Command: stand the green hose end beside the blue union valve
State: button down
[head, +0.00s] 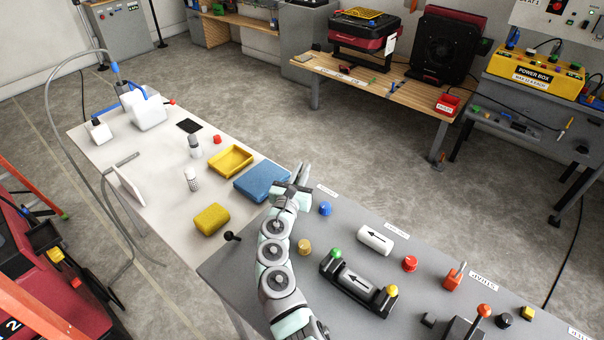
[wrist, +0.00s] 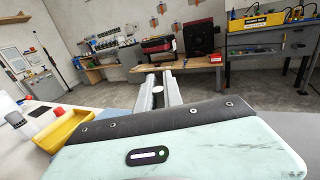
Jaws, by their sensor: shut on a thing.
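A green cap (head: 335,253), which looks like the green hose end, sits at the left end of a black cradle (head: 340,279) on the grey table. A blue cap (head: 325,208), which looks like the blue union valve, stands upright behind it, near the table's far edge. In the wrist view my gripper (wrist: 159,78) points level across the room. A small pale round thing (wrist: 157,89) shows between its fingers; its shape is mostly hidden.
A white cartridge (head: 376,240), a red cap (head: 409,263) and a yellow-brown cap (head: 304,246) stand or lie on the grey table (head: 300,300). A blue block (head: 262,181), yellow tray (head: 231,160) and yellow sponge (head: 212,219) are to the left.

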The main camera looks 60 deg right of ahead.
jog(key=shift+f, duration=0.15)
jog(key=c, duration=1.5)
grip_release()
jog(key=shift+a+r, duration=0.1)
jog(key=shift+r, duration=0.2)
jog(key=a+p, duration=0.2)
jog(key=a, duration=0.1)
jog(key=s+a+p, duration=0.1)
jog(key=a+p, duration=0.1)
jog(key=a, duration=0.2)
jog(key=a+p, duration=0.2)
jog(key=a, duration=0.1)
jog(key=shift+s+a+p, duration=0.2)
jog(key=shift+s+p, duration=0.05)
jog(key=shift+p, duration=0.15)
jog(key=shift+s+a+f, duration=0.1)
jog(key=shift+s+a, duration=0.1)
jog(key=shift+a, duration=0.45)
